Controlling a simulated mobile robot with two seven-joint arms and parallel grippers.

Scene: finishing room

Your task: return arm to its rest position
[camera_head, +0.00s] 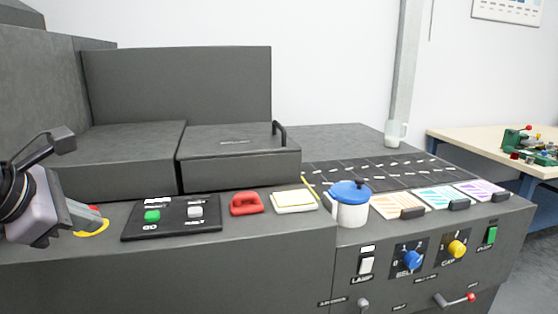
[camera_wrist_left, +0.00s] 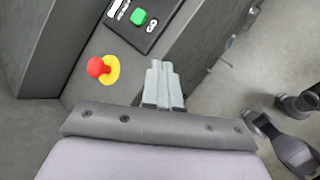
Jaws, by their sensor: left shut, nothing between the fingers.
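My left arm comes in at the left edge of the head view. Its gripper (camera_head: 98,222) hangs low over the left end of the dark console, in front of a red stop button on a yellow base (camera_head: 92,231), which it partly covers. In the left wrist view the two grey fingers (camera_wrist_left: 158,66) are together with nothing between them. The red stop button (camera_wrist_left: 97,67) is to their left there, apart from the fingertips. My right gripper is in neither view.
Right of the left gripper is a black panel (camera_head: 172,218) with a green and a grey button. Further right are a red handle (camera_head: 246,203), a pale block (camera_head: 294,200) and a white pot with a blue lid (camera_head: 350,205). A tall dark housing (camera_head: 180,85) stands behind.

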